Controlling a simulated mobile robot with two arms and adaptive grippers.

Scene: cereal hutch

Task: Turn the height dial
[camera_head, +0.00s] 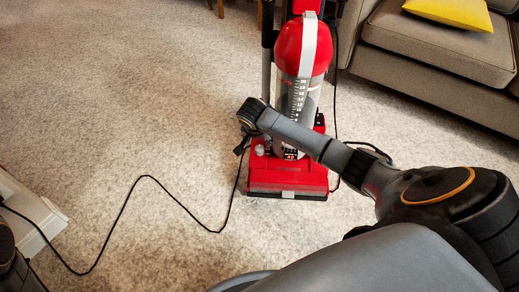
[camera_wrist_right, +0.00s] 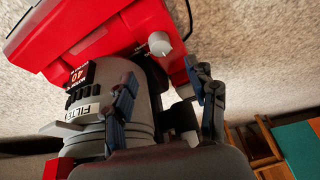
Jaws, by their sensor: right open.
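A red upright vacuum cleaner (camera_head: 303,48) with a clear, marked canister stands on the carpet. Its red floor head (camera_head: 288,178) faces me. The height dial (camera_head: 259,150) is a small pale knob at the left of the floor head's top. In the right wrist view the dial (camera_wrist_right: 159,44) sits on the red housing, beyond the fingertips. My right gripper (camera_head: 241,149) is just left of the dial, partly hidden by its own wrist. Its fingers (camera_wrist_right: 163,80) are open, apart and empty, with the dial beyond the gap. My left gripper is not in view.
A black cord (camera_head: 145,178) runs over the carpet from the vacuum to the lower left. A sofa (camera_head: 430,45) with a yellow cushion (camera_head: 452,12) stands at the right. A white piece (camera_head: 35,215) is at the left edge. The carpet left of the vacuum is mostly clear.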

